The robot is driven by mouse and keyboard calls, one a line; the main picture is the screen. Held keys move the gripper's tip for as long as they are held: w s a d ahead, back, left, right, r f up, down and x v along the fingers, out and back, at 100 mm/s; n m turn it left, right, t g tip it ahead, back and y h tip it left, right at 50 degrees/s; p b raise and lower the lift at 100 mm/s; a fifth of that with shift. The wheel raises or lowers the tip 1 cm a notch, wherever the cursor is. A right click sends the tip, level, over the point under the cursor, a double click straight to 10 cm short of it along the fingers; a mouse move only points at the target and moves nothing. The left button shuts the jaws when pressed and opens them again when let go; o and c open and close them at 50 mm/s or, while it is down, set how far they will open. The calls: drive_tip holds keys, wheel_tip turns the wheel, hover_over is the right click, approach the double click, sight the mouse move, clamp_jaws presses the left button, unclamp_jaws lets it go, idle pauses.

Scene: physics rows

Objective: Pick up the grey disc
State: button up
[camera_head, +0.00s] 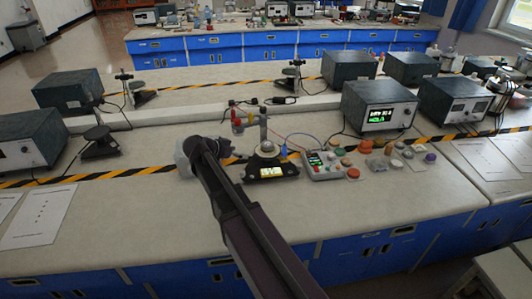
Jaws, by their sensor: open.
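Several small coloured pieces lie on the bench right of centre. A small greyish piece (377,164) among them may be the grey disc; it is too small to be sure of its shape. My gripper (192,150) is at the far end of my dark arm, over the bench left of the black instrument stand, well to the left of the pieces. It is open, and its fingers are largely hidden by the arm. Nothing is seen held in it.
The instrument stand (268,165) and a control box (322,165) with cables stand between my gripper and the pieces. Display units (380,106) stand behind the pieces. A purple piece (430,157) lies at their right. The front of the bench (390,207) is clear.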

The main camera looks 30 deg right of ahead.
drive_tip(key=w+m, duration=0.1)
drive_tip(key=w+r+m+h+b, duration=0.1)
drive_tip(key=w, duration=0.1)
drive_tip(key=shift+w+t+h, duration=0.1)
drive_tip(key=shift+t+h, duration=0.2)
drive_tip(key=shift+t, duration=0.1)
drive_tip(key=shift+d, duration=0.1)
drive_tip(key=b, duration=0.3)
approach(265, 144)
drive_tip(key=s+x, duration=0.1)
drive_tip(key=x, duration=0.1)
drive_tip(key=shift+w+d+f, duration=0.35)
drive_tip(key=shift+w+d, duration=0.3)
drive_tip(key=shift+d, duration=0.25)
drive_tip(key=shift+b+x, duration=1.15)
drive_tip(key=shift+x, duration=1.45)
